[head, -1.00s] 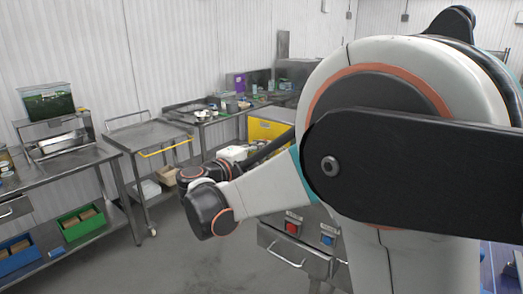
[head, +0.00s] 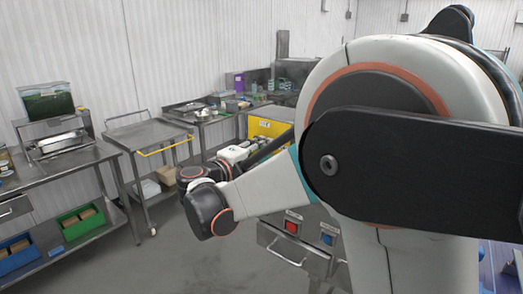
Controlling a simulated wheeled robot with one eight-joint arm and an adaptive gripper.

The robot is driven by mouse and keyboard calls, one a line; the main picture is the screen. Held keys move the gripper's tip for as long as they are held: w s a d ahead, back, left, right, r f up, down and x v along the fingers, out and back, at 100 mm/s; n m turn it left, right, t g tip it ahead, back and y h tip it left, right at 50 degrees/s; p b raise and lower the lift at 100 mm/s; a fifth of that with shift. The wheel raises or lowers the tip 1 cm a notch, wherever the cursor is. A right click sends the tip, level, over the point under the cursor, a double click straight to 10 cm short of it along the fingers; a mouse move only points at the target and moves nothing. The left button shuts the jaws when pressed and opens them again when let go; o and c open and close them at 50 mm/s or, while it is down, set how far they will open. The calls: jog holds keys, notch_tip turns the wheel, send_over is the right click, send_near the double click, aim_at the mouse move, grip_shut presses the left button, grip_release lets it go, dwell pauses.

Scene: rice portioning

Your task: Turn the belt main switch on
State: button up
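I cannot make out with certainty which control is the belt main switch. A yellow panel (head: 262,128) stands beyond my arm in the middle of the head view, partly hidden by my arm. A red button (head: 292,226) and a blue button (head: 327,238) sit on a steel unit just below my arm. My arm reaches left across the view and bends back at the wrist. A white and dark part at its far end, apparently my gripper (head: 262,147), is in front of the yellow panel. Its fingers are too small to read, and contact cannot be told.
A steel table (head: 75,160) stands at the left, with a green bin (head: 80,222) and a blue bin (head: 14,256) on its lower shelf. A steel cart (head: 148,134) with a yellow handle and another worktable (head: 190,113) stand behind. The floor (head: 165,265) at front left is clear.

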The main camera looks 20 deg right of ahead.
jog(key=v, duration=1.2)
